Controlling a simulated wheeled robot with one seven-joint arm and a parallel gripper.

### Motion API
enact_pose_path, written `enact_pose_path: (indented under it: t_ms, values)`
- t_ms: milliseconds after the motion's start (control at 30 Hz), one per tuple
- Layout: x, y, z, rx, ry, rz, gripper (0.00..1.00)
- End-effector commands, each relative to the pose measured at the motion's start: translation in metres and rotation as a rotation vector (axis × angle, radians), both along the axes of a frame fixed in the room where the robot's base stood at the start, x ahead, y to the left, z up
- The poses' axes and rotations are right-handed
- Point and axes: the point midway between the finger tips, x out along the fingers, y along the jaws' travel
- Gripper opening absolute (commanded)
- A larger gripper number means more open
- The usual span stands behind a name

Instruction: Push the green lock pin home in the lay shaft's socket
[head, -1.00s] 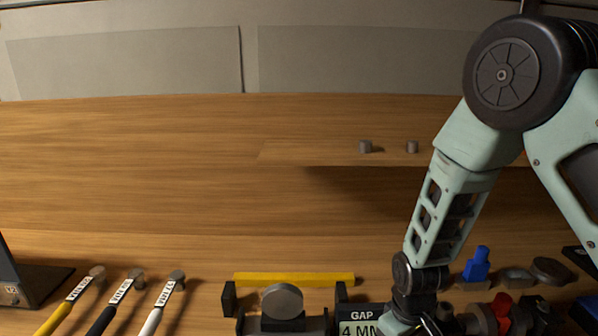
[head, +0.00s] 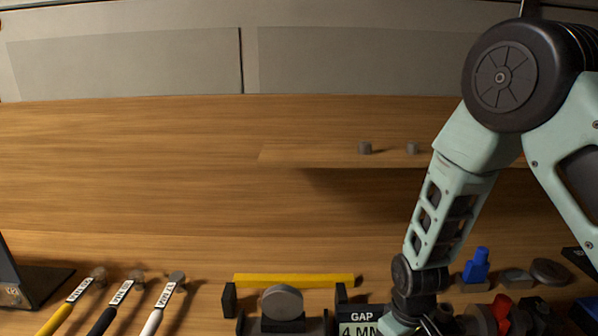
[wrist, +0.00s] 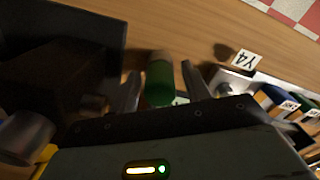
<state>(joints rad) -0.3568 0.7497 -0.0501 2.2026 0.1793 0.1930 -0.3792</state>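The green lock pin (wrist: 159,82) shows in the wrist view as a green cylinder with a pale upper end, between my two fingers. My gripper (wrist: 160,75) is open, with a gap visible between each finger and the pin. I cannot tell how deep the pin sits or whether it is in a socket; its lower end is hidden by my gripper body. The lay shaft and its socket cannot be made out. In the head view my wrist reaches the bottom edge beside the gap sign, and the pin is not visible there.
In the head view, a yellow bar (head: 294,281) lies behind a grey disc (head: 283,301) on a stand. The gap sign (head: 361,322) is right of it. A blue part (head: 477,265) stands further right. Several labelled tools lie at left. The back of the bench is mostly clear.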

Motion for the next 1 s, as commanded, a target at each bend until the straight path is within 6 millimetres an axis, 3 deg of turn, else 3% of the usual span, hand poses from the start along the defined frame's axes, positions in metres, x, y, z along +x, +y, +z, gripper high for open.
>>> enact_pose_path:
  t_ms: [33, 167, 200, 233, 333, 1000]
  values:
    - [0.000, 0.000, 0.000, 0.000, 0.000, 0.000, 0.39]
    - [0.000, 0.000, 0.000, 0.000, 0.000, 0.000, 0.03]
    - [0.000, 0.000, 0.000, 0.000, 0.000, 0.000, 0.00]
    - [0.000, 0.000, 0.000, 0.000, 0.000, 0.000, 0.26]
    - [0.000, 0.000, 0.000, 0.000, 0.000, 0.000, 0.00]
    - [0.000, 0.000, 0.011, 0.000, -0.001, 0.000, 0.00]
